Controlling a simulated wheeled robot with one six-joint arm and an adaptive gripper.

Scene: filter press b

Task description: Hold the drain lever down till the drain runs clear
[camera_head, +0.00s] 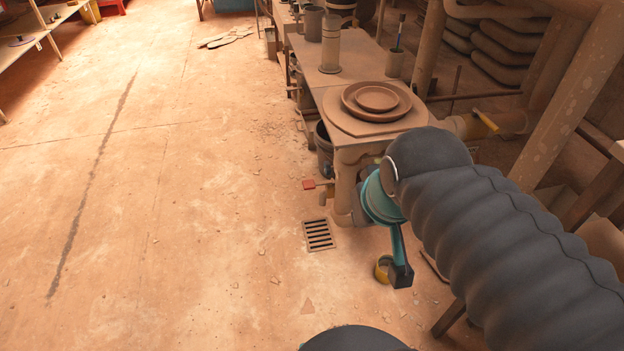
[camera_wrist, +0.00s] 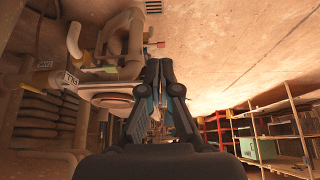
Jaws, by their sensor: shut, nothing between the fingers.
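My gripper (camera_head: 402,276) points down beside the press stand in the head view, its fingers closed and empty. In the wrist view its fingertips (camera_wrist: 158,62) are together. A red-ended lever (camera_head: 309,184) sticks out from the low pipework, left of my gripper and apart from it; its red end shows near my fingertips in the wrist view (camera_wrist: 160,44). A floor drain grate (camera_head: 319,234) lies below it; it also shows in the wrist view (camera_wrist: 153,6). Which lever is the drain's I cannot tell. No running water is visible.
A bench (camera_head: 345,104) with stacked brown plates (camera_head: 376,99) stands behind my arm. A yellow lever (camera_head: 486,121) is on the pipe at right. The floor at left is open.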

